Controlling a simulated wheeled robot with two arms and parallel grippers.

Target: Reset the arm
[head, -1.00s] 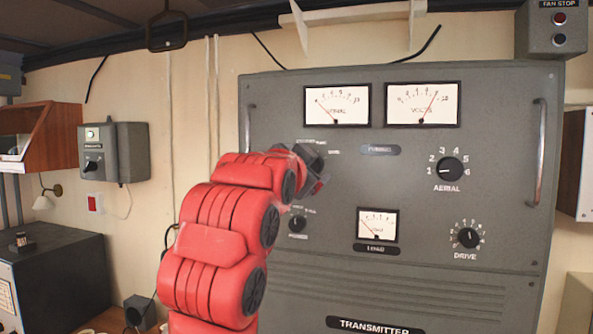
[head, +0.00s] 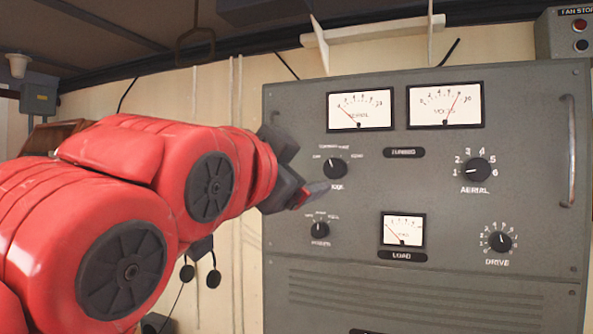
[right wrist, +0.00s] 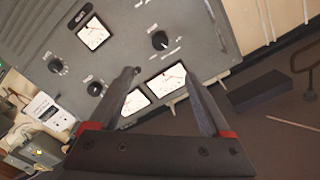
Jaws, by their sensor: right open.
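My right arm crosses the left half of the head view. Its right gripper (head: 312,194) is beside the grey transmitter panel (head: 335,285), just below and left of the upper left knob (head: 335,168), which shows clear of it. In the right wrist view the two fingers of the right gripper (right wrist: 157,70) are spread, with nothing between them. The panel's upper left knob (right wrist: 160,40) shows beyond them, apart from the fingertips. My left gripper is not in view.
The panel carries two upper meters (head: 360,110), a load meter (head: 403,229), an aerial knob (head: 475,170) and a drive knob (head: 500,241). A handle (head: 568,150) stands out at its right edge. A fan stop box (head: 567,35) is at the upper right.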

